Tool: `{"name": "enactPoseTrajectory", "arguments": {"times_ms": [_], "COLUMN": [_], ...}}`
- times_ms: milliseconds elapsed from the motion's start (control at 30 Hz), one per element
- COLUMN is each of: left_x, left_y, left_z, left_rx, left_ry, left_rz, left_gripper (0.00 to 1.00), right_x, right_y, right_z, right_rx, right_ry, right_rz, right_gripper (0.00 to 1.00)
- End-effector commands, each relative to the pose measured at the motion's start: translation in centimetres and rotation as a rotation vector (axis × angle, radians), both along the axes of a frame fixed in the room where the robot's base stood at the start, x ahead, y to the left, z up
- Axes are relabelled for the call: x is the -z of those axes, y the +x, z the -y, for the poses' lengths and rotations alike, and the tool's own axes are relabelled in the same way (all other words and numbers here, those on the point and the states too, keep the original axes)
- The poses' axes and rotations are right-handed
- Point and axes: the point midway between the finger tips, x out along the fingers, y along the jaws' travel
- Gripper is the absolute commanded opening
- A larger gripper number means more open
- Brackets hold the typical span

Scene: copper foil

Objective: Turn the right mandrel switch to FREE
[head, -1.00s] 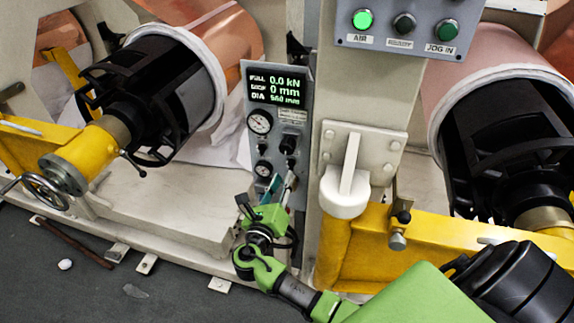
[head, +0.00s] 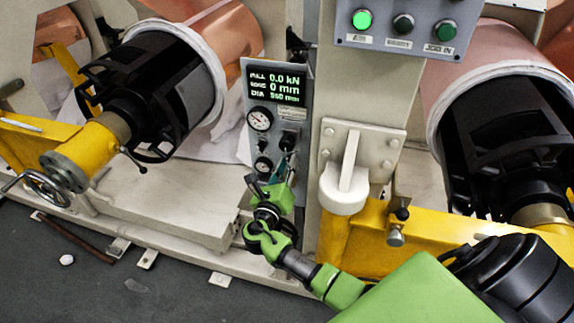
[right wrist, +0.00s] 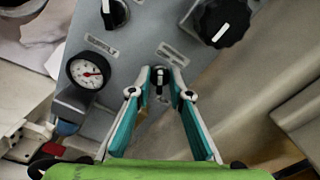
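The setting cannot be read. In the head view my right gripper (head: 281,170) is at the panel's lower right. A similar black switch (right wrist: 114,13) with an upright white mark is up and left. My left gripper is not in view.
A large black knob (right wrist: 222,20) is up and right of the fingertips, and a round gauge (right wrist: 88,72) is to their left. A lit display (head: 277,83) tops the panel. A pale post with a white lever (head: 348,165) stands just right of the panel.

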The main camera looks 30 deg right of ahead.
Motion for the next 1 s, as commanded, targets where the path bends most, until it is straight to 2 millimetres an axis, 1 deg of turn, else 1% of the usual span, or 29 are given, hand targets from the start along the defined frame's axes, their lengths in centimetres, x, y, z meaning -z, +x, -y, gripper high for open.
{"name": "enactPoseTrajectory", "arguments": {"times_ms": [167,367,667,1000], "left_x": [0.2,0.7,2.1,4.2], "left_y": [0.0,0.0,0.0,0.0], "left_z": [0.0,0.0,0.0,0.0], "left_rx": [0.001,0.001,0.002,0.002], "left_ry": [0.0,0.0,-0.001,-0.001], "left_rz": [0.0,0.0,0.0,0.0], "left_gripper": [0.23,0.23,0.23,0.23], "right_x": [0.1,0.2,0.4,0.4], "right_y": [0.0,-0.1,-0.2,-0.3], "right_z": [0.0,0.0,0.0,0.2], "right_rx": [0.0,0.0,-0.001,0.0], "right_ry": [0.017,0.078,0.245,0.453], "right_rz": [0.018,0.089,0.283,0.526], "right_gripper": [0.0,0.0,0.0,0.0]}}
